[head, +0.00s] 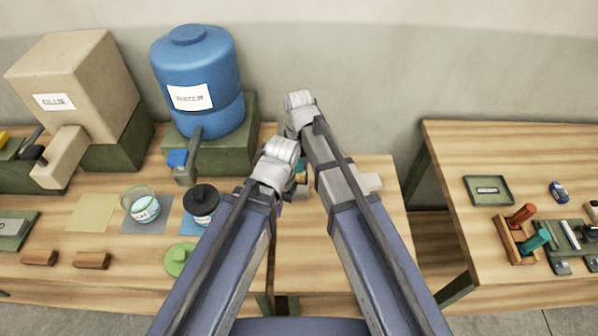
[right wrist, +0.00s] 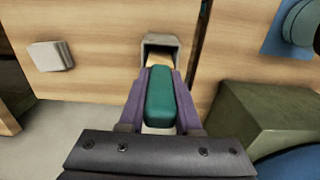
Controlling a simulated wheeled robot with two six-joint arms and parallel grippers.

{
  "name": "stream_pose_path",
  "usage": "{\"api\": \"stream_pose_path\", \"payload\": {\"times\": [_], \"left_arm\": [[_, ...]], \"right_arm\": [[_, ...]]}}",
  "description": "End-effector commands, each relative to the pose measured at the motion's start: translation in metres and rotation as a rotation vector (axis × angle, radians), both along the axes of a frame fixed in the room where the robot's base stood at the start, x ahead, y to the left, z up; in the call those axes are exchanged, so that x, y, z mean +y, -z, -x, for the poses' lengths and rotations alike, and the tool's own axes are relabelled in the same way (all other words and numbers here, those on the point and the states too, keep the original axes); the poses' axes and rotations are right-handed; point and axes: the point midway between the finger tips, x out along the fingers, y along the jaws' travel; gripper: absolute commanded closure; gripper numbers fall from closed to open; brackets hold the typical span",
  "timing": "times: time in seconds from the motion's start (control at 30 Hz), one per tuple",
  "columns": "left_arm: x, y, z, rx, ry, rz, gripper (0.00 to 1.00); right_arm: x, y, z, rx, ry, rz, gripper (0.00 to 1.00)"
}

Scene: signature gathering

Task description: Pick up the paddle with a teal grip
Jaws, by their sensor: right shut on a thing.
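In the right wrist view a teal grip (right wrist: 160,97) lies lengthwise between the purple fingers of my right gripper (right wrist: 161,80), which is shut on it. A grey, frame-like part (right wrist: 162,45) shows beyond the grip; whether it belongs to the paddle is unclear. In the head view my right gripper (head: 302,122) is the upper one, and its fingers are hidden by my arm. A small teal patch (head: 301,168) shows between my arms. My left gripper (head: 280,165) is just lower left of it, its jaws hidden by its wrist.
A blue water barrel (head: 196,85) and a glue box (head: 75,80) stand at the back left. A glass cup (head: 140,204), a black-lidded jar (head: 202,203) and a green lid (head: 180,259) are on the left table. The right table has a rack with red (head: 522,214) and teal handles (head: 535,241).

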Motion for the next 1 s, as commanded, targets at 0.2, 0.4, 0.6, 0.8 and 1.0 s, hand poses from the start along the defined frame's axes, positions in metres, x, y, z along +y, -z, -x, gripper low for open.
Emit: {"api": "stream_pose_path", "payload": {"times": [0.2, 0.4, 0.6, 0.8, 1.0], "left_arm": [[0.0, 0.0, 0.0, 0.0, 0.0, 0.0, 1.0], [0.0, 0.0, 0.0, 0.0, 0.0, 0.0, 1.0], [0.0, -0.002, 0.0, 0.0, 0.0, 0.0, 1.0], [0.0, -0.014, 0.0, 0.0, -0.002, 0.0, 1.0], [0.0, -0.039, 0.0, 0.0, -0.006, 0.001, 1.0]], "right_arm": [[0.0, 0.0, 0.0, 0.0, 0.0, 0.0, 1.0], [0.0, 0.0, 0.0, 0.0, 0.0, 0.0, 1.0], [0.0, -0.002, 0.0, 0.0, 0.0, 0.0, 1.0], [0.0, -0.014, 0.0, 0.0, 0.0, 0.0, 1.0], [0.0, -0.039, 0.0, 0.0, 0.0, 0.0, 1.0]]}}
